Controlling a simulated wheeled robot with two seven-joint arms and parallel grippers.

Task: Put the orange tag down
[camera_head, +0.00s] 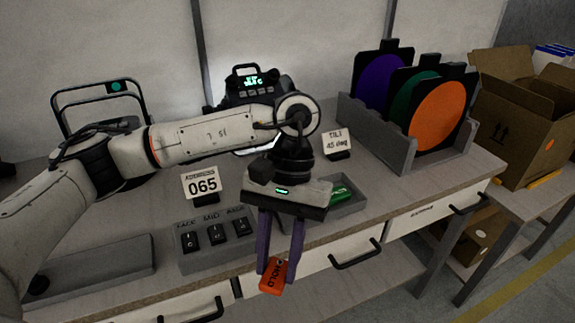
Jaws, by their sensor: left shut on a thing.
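The orange tag (273,278) has dark lettering that reads "HOLD". My left gripper (270,266) is shut on it, with its two purple fingers pointing down and the tag between their tips. The tag shows in front of the bench's front edge, tilted. My left arm comes in from the left and covers part of the bench. My right gripper is not in view.
A grey switch box (215,237) and a "065" card (202,184) stand left of the gripper. A tray with a green item (341,192) lies just right. A rack (378,126) holds coloured discs. An open cardboard box (520,120) stands far right. Drawer handles (356,256) stick out in front.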

